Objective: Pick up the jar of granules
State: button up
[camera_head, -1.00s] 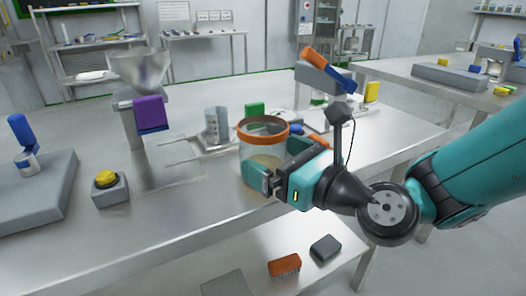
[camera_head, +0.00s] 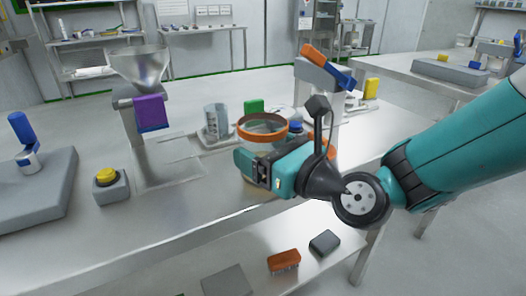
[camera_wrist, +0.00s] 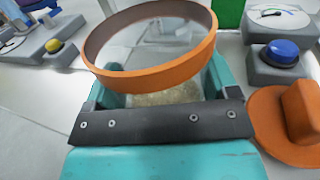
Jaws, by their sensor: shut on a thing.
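The jar of granules (camera_head: 262,133) is a clear jar with an orange rim, near the front edge of the metal table in the head view. My teal gripper (camera_head: 262,168) is shut around its body from the front right and hides most of the lower part. In the wrist view the jar's orange rim (camera_wrist: 160,75) stands above the jaws, and pale granules (camera_wrist: 165,96) show inside. The jar looks upright. Whether its base touches the table is hidden.
An orange lid-like piece (camera_wrist: 288,118) with a raised grip lies right of the jar. Behind stand a grey beaker (camera_head: 215,120) and a green block (camera_head: 253,107). A yellow button box (camera_head: 108,186) and a metal funnel (camera_head: 138,65) with a purple part are to the left.

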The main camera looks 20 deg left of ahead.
notch_tip(320, 180, up, 20)
jog(key=p, duration=0.9)
